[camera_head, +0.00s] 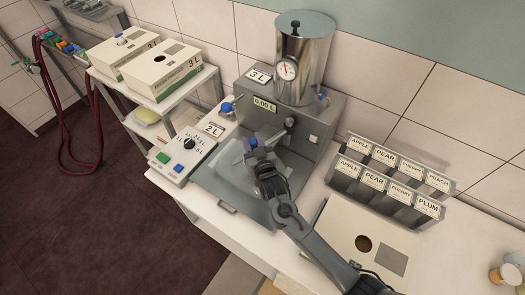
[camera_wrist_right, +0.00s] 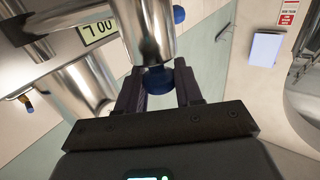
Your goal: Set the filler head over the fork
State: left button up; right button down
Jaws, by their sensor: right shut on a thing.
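My right gripper (camera_head: 256,158) comes in from the lower right and is over the filler's grey tray (camera_head: 205,175). It is shut on the filler head, a shiny metal cylinder (camera_wrist_right: 148,30) with a blue end (camera_wrist_right: 157,79) between the dark fingers in the right wrist view. In the head view a blue part (camera_head: 250,141) shows at the fingertips. A pale metal piece lies just left of the fingers; I cannot tell whether it is the fork. The gripper hides much of this spot, so the gap between head and fork cannot be judged. My left gripper is not in view.
The filler body carries a steel tank (camera_head: 305,60) with a gauge and a "0.00 L" display (camera_head: 265,104). A control box (camera_head: 187,148) stands left of the tray. Label racks (camera_head: 390,185) and a holed box (camera_head: 365,245) are on the right. Two boxes (camera_head: 163,70) sit on a shelf at left.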

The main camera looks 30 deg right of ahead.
jog(key=shift+w+a+r+m+h+b, duration=0.2)
jog(key=shift+w+m+h+b, duration=0.25)
jog(key=shift+w+h, duration=0.25)
jog(key=shift+w+a+r+m+h+b, duration=0.1)
jog(key=shift+w+r+m+h+b, duration=0.1)
jog(key=shift+w+m+h+b, duration=0.45)
jog(key=shift+w+p, duration=0.15)
jog(key=shift+p, duration=0.15)
jog(key=c, duration=1.1)
grip_release()
jog(key=shift+o, duration=1.4)
jog(key=shift+w, duration=0.1)
jog(key=b+v, duration=0.1)
jog(key=v, duration=0.9)
jog(key=shift+s+n, duration=0.3)
jog(key=shift+s, duration=0.1)
jog(key=shift+r, duration=0.1)
